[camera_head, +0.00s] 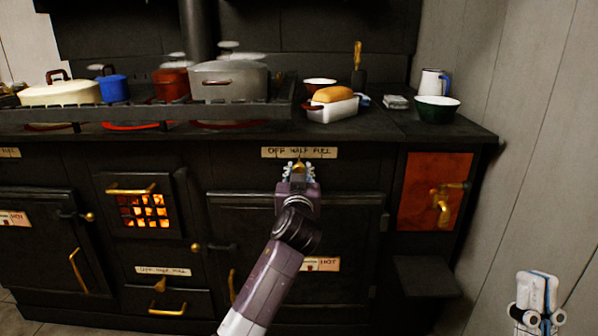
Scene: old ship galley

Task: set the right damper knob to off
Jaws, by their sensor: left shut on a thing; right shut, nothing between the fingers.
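The right damper knob (299,165) is a small brass pointer on the black stove front, just below a cream label (299,152) reading OFF HALF FULL. Its tip points up, about at the middle word. My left gripper (299,170) comes up from below and is shut on this knob, hiding its lower part. My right gripper (537,317) is shut and empty at the lower right, in front of the pale wall and well away from the stove.
Pots, including a grey pot (229,82), stand on the railed stove top. A loaf dish (332,109) and a green bowl (437,109) stand further right. A brass tap (443,205) sticks out at right. Another brass knob (160,286) sits lower left, under its own label.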

